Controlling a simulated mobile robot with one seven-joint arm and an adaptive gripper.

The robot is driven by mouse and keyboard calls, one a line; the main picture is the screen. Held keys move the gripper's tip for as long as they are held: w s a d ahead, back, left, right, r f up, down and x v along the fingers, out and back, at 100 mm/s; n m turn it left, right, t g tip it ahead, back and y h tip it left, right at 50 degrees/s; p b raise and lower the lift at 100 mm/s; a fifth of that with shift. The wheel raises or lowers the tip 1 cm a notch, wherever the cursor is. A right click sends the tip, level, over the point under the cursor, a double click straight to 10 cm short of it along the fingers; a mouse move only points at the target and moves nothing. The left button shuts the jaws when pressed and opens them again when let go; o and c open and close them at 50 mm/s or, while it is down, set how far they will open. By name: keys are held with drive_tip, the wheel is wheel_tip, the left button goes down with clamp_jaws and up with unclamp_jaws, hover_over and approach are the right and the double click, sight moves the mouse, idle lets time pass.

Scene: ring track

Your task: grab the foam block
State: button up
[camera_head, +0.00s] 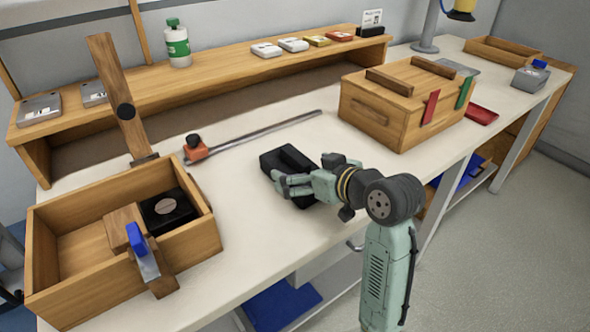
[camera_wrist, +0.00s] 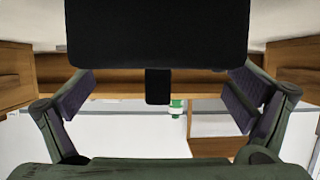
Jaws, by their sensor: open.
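A black block (camera_head: 283,158) with a recess in its top lies on the bench in front of me; it is the likeliest foam block. My gripper (camera_head: 284,187) reaches over its near side from the right, fingers pointing left, and hides part of it. In the wrist view a large black shape (camera_wrist: 158,35), apparently the same block, fills the top middle, with a narrow tab between the fingers. My gripper (camera_wrist: 158,100) is open there, with a dark pad on each side. Neither pad visibly touches the black shape. Exact contact is hard to tell in the head view.
An open wooden box (camera_head: 200,241) with a clamp stands at left. A long metal bar clamp (camera_head: 260,131) lies behind the block. A wooden chest (camera_head: 372,121) stands at back right. A shelf (camera_head: 205,88) runs along the back. The bench front is clear.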

sight(295, 166)
drive_tip(key=x, duration=0.3)
drive_tip(key=shift+w+a+f+p, duration=0.1)
drive_tip(key=shift+w+p, duration=0.15)
drive_tip(key=shift+p, duration=0.05)
drive_tip(key=c, duration=1)
